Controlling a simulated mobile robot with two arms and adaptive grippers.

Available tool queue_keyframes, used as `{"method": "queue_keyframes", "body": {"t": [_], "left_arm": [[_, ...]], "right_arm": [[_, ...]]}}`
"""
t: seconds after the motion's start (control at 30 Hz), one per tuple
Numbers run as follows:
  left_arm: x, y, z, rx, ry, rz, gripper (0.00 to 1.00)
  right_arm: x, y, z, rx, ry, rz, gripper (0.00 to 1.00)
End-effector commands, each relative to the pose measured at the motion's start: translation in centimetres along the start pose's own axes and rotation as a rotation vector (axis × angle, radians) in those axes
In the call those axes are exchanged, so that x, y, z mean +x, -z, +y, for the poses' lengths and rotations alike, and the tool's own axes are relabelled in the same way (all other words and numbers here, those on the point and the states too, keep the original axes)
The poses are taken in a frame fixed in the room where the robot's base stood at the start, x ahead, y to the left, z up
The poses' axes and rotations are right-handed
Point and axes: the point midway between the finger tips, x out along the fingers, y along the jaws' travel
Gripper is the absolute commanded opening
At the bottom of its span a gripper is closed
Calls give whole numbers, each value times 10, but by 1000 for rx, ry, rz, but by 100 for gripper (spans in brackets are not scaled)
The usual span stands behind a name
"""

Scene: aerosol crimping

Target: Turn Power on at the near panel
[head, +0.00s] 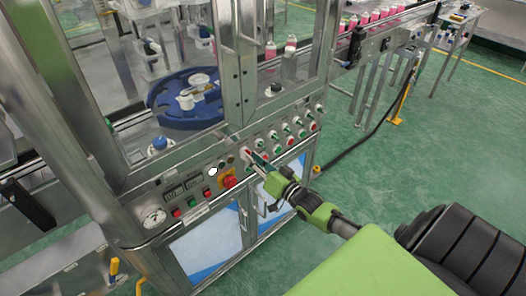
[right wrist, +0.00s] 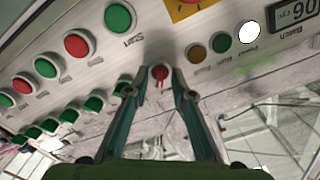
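The near panel (head: 195,190) is the sloped metal front of the machine, with rows of buttons, knobs, lamps and displays. My right gripper (head: 248,158) reaches its upper middle part. In the right wrist view, the fingertips of my right gripper (right wrist: 160,78) stand on either side of a small red knob (right wrist: 160,72) on a pale round base. The fingers are parted, with a narrow gap beside the knob. A white lamp (right wrist: 249,32) looks bright; it also shows in the head view (head: 212,172). My left gripper is not in view.
Green and red buttons (right wrist: 76,45) and a row of green-handled knobs (right wrist: 94,103) line the panel. A blue round table (head: 190,105) stands behind. Green floor (head: 400,165) is clear to the right.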

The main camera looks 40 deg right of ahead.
Motion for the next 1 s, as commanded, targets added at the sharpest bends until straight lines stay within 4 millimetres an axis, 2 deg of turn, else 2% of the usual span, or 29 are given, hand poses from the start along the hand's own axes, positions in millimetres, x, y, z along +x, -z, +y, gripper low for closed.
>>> {"method": "queue_keyframes", "body": {"t": [0.4,0.53,0.73,1.0], "left_arm": [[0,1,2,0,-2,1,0],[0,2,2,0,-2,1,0],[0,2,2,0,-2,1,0],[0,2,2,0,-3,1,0]], "right_arm": [[-76,-2,1,0,-2,-4,23],[-96,-1,0,0,-1,-3,23],[-111,0,0,0,0,-1,23],[-113,0,0,0,0,0,23]]}}
